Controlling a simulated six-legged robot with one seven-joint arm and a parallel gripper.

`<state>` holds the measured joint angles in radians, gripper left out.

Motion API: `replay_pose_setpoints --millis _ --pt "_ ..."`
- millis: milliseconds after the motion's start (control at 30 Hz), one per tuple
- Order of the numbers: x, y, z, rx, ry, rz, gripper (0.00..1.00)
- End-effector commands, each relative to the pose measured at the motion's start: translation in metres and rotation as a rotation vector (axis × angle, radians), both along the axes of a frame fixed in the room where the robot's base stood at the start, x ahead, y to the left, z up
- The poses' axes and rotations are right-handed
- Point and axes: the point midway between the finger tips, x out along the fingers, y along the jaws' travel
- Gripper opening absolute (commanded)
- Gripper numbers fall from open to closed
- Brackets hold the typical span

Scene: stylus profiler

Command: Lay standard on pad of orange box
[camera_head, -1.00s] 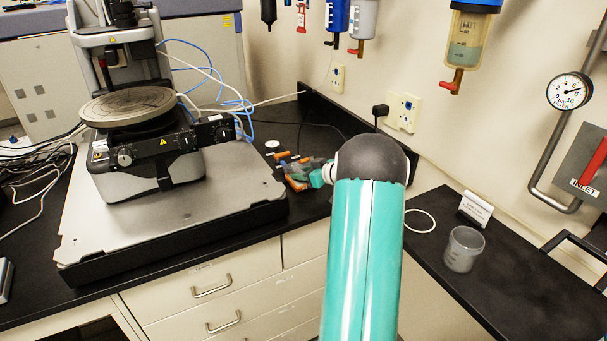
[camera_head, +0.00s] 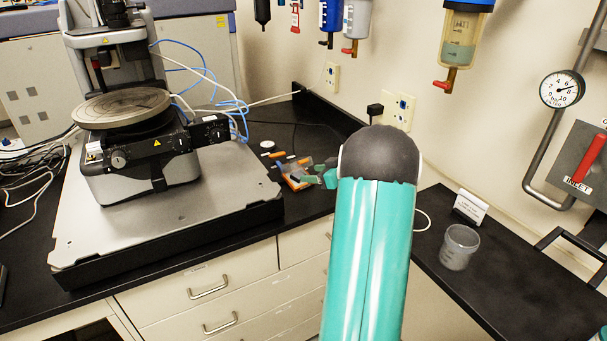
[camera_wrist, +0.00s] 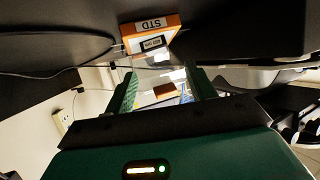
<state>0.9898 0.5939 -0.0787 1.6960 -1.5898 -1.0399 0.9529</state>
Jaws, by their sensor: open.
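An orange box (camera_wrist: 150,38) with an "STD" label and a smaller black-edged label shows at the top of the wrist view, beyond my fingertips. In the head view the orange box (camera_head: 296,183) lies on the black bench, right of the profiler. My gripper (camera_wrist: 163,82) is open, its two green fingers pointing toward the box. In the head view my gripper (camera_head: 312,178) is small and low beside the box, partly hidden by my arm. A glassy, reflecting patch shows between the fingers; I cannot tell whether it is the standard. The pad is not clearly visible.
The profiler's round stage (camera_head: 122,108) stands on a grey base plate (camera_head: 200,205) at left. Cables run behind it. A clear beaker (camera_head: 459,247) and a small white sign (camera_head: 471,206) stand on the right bench. A wall bounds the bench behind.

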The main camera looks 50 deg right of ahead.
Motion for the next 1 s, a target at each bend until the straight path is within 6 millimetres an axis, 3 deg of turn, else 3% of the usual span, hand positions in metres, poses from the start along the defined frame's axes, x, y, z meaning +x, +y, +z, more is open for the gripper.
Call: replay_pose_setpoints --millis 100,233,400,567,667,767,900,1000 --pt "-0.023 -0.002 0.010 0.000 0.000 -0.001 0.55" --pt "-0.038 -0.004 0.016 -0.001 0.000 -0.001 0.55" --pt "-0.046 -0.004 0.019 0.000 0.000 0.001 0.55" --pt "-0.041 -0.002 0.025 -0.013 -0.006 -0.006 0.55" --pt "-0.023 0.008 0.046 -0.067 -0.027 -0.042 0.55" --pt "0.003 0.027 0.084 -0.152 -0.060 -0.119 0.55" --pt "0.029 0.071 0.141 -0.255 -0.086 -0.260 0.55" --pt "0.032 0.109 0.170 -0.288 -0.074 -0.352 0.55"
